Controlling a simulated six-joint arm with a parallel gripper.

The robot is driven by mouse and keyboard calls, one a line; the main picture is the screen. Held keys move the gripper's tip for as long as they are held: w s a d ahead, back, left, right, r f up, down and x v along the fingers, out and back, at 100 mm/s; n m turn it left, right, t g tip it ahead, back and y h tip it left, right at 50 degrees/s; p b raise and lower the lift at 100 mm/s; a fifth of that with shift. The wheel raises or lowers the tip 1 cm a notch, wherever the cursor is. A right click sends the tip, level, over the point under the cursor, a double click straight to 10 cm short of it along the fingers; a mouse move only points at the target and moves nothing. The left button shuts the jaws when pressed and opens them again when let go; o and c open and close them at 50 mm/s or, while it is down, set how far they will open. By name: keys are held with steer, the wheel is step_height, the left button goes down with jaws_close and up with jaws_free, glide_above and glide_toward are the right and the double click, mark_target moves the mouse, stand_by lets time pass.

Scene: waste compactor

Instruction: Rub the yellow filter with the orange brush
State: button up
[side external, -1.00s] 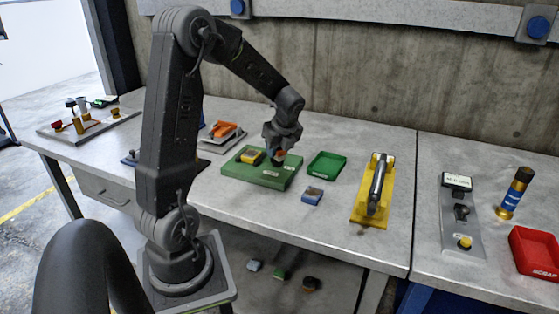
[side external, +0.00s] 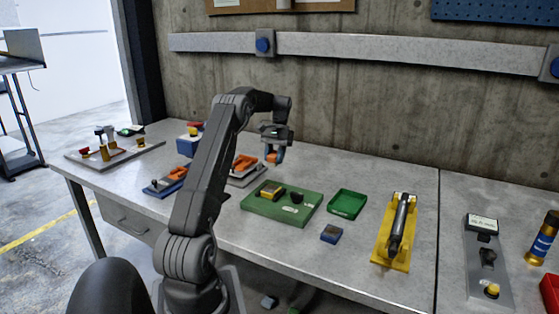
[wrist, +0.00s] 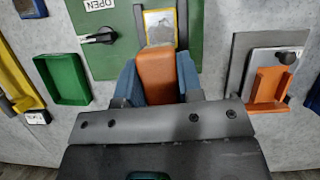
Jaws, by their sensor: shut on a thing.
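The yellow filter (side external: 270,192), a grey pad in a yellow frame, sits in the left part of the green board (side external: 300,207). It also shows in the wrist view (wrist: 160,24), partly covered by the brush. My gripper (side external: 273,155) is raised above the table, behind the board and apart from the filter. Its blue fingers are shut on the orange brush (wrist: 156,72), whose orange block shows between them. The brush also shows small in the side view (side external: 271,158). Its bristles are hidden.
A black knob (wrist: 98,37) stands on the board beside the filter. A green tray (side external: 347,204), a blue block (side external: 331,233) and a yellow stand (side external: 389,250) lie to the right. A grey holder with an orange part (side external: 245,165) is behind left of the board.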

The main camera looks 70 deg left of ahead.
mark_target(274, 187)
steer(key=shift+f, duration=3.8)
steer(key=shift+s+d+f, duration=0.2)
steer(key=shift+f, duration=0.05)
steer(key=shift+c, duration=0.3)
steer(key=shift+s+d, duration=1.9)
steer(key=shift+w+a, duration=2.05)
steer(key=shift+a, duration=0.05)
steer(key=shift+w+d, duration=0.15)
steer(key=shift+w, duration=0.1)
steer(key=shift+d, duration=0.25)
steer(key=shift+s+d, duration=2)
steer(key=shift+s, duration=0.05)
steer(key=w+a, duration=0.4)
steer(key=shift+w+a, duration=0.2)
steer(key=shift+r, duration=4.15)
steer(key=shift+d, duration=0.1)
